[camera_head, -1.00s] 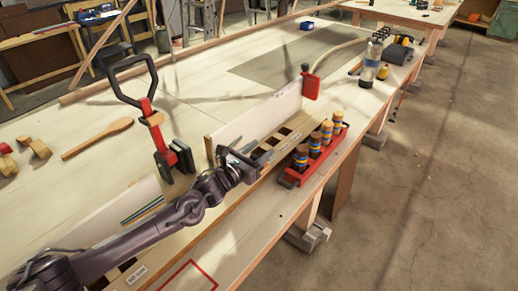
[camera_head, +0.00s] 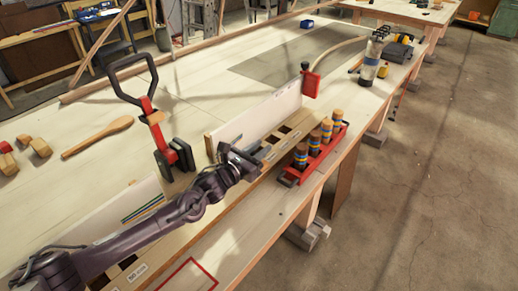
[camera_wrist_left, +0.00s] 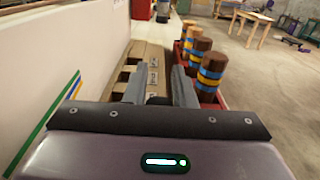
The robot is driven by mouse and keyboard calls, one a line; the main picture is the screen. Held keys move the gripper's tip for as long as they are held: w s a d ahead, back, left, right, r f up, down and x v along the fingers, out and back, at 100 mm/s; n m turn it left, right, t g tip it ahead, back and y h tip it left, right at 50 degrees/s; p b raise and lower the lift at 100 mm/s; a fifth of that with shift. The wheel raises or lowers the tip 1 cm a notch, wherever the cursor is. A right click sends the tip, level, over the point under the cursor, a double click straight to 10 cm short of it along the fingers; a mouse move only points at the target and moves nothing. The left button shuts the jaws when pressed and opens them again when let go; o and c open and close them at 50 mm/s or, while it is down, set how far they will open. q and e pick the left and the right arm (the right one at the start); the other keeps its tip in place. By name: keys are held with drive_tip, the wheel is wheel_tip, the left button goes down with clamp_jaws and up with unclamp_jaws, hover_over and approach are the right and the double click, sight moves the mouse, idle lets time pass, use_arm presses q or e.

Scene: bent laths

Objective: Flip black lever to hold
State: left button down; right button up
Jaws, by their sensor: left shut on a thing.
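My left gripper (camera_head: 238,163) is low over the slotted wooden strip (camera_head: 292,130), at the near end of the upright white board (camera_head: 255,122). In the left wrist view its two grey fingers (camera_wrist_left: 160,90) stand a little apart with a small dark piece (camera_wrist_left: 158,100) between them. The piece is mostly hidden, and I cannot tell if it is the black lever. Small white labels (camera_wrist_left: 153,77) lie along the strip. A tall tool with a black loop handle (camera_head: 132,80) and red shaft stands behind, apart from the gripper.
A red rack (camera_head: 318,158) with several banded wooden pegs stands close to the gripper's right. A second white board (camera_head: 115,212) is beside my arm.

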use_arm(q)
drive_tip(key=shift+w+d+r+g+y+p, duration=0.3)
drive_tip(key=shift+w+d+g+y+p, duration=0.1)
drive_tip(key=shift+w+g+y+p, duration=0.3)
drive_tip(key=shift+w+d+f+g+y+p, duration=0.15)
drive_tip(key=shift+w+d+g+y+p, duration=0.25)
drive_tip(key=shift+g, duration=0.4)
drive_tip(key=shift+w+d+f+g, duration=0.1)
drive_tip(key=shift+w+d+g, duration=0.05)
drive_tip(key=shift+w+g, duration=0.2)
drive_tip(key=shift+w+d+f+g+y+b, duration=0.45)
drive_tip(key=shift+w+g+y+b, duration=0.15)
drive_tip(key=shift+g+y, duration=0.35)
drive_tip(key=shift+w+d+f+g+y+b, duration=0.25)
drive_tip(key=shift+f+g+y+b, duration=0.15)
drive_tip(key=shift+g+b, duration=0.15)
drive_tip(key=shift+w+d+f+g+y+b, duration=0.15)
drive_tip(key=shift+w+f+g+y+b, duration=0.2)
drive_tip(key=shift+g, duration=0.3)
drive_tip(key=shift+s+r, duration=0.1)
drive_tip(key=c, duration=1.2)
unclamp_jaws()
